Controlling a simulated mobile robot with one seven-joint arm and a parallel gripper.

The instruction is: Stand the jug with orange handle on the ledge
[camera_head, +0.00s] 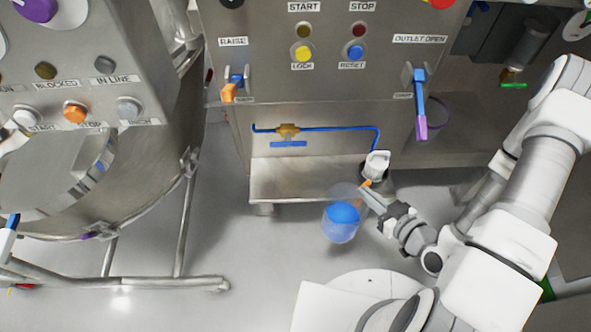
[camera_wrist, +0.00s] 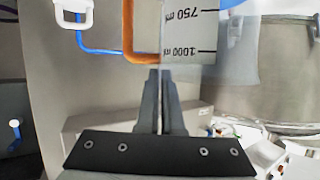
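The clear jug (camera_head: 342,228) has blue in it and an orange handle (camera_head: 366,183). It is in front of the ledge's right half in the head view, apparently held above the floor. In the wrist view the jug's clear wall (camera_wrist: 190,30) shows upside-down volume marks, and its orange handle (camera_wrist: 128,30) is to the left. My gripper (camera_head: 368,197) meets the jug near the handle's end. Its fingers (camera_wrist: 160,80) are nearly together, seemingly pinching the jug there; the exact contact is hard to see. The ledge (camera_head: 300,180) is a bare low steel shelf under the control panel.
A white piece (camera_head: 377,163) is at the lower end of the blue pipe (camera_head: 335,128), by the ledge's right end. A steel vessel on a tubular frame (camera_head: 180,225) is on the left. The ledge's left and middle are clear.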

